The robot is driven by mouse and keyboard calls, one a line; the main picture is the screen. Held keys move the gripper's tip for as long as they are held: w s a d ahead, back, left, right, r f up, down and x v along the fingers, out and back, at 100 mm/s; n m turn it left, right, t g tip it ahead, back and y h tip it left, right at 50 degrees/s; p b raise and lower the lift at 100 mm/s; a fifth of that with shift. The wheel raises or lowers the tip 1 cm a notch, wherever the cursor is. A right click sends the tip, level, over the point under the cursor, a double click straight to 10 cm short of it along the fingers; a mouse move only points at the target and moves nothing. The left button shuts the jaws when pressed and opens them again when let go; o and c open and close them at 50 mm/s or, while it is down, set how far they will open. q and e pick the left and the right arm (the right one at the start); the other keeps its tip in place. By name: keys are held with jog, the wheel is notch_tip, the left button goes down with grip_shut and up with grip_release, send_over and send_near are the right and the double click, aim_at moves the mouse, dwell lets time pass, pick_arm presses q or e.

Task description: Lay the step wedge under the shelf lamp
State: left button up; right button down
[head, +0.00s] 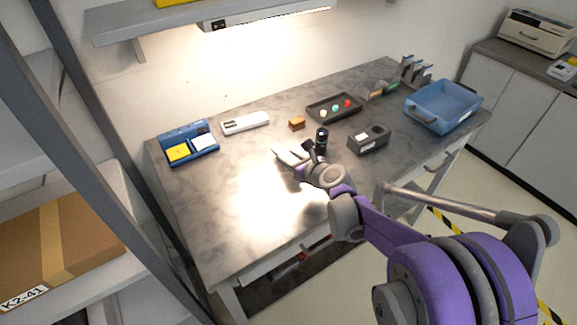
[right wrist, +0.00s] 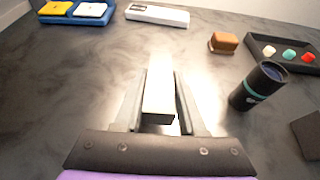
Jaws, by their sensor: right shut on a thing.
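My right gripper (head: 286,156) is low over the grey marbled bench (head: 215,240), left of the black cylinder. In the right wrist view, the right gripper (right wrist: 160,80) is shut on a pale, long bar, which looks like the step wedge (right wrist: 158,98). The bar lies lengthwise between the fingers; its steps are not clear, and I cannot tell whether it touches the bench. The shelf lamp (head: 265,17) is a lit strip under the wall shelf (head: 180,18). Bright light falls on the wall and bench. My left gripper is not in view.
A black cylinder (head: 321,141) stands close right of the gripper. Behind are a brown block (head: 296,124), a white device (head: 245,123) and a dark tray (head: 318,116). A blue holder (head: 176,135) is left; a grey box (head: 366,143) and blue bin (head: 437,109) are right. The front-left bench is clear.

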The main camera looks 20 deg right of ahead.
jog(key=shift+f, duration=1.7)
jog(key=shift+f+b, duration=0.1)
jog(key=shift+b, duration=0.2)
jog(key=shift+c, duration=2.4)
grip_release()
jog(key=shift+r, duration=0.2)
jog(key=p+v, duration=0.1)
jog(key=v, duration=1.1)
jog(key=shift+f, duration=0.15)
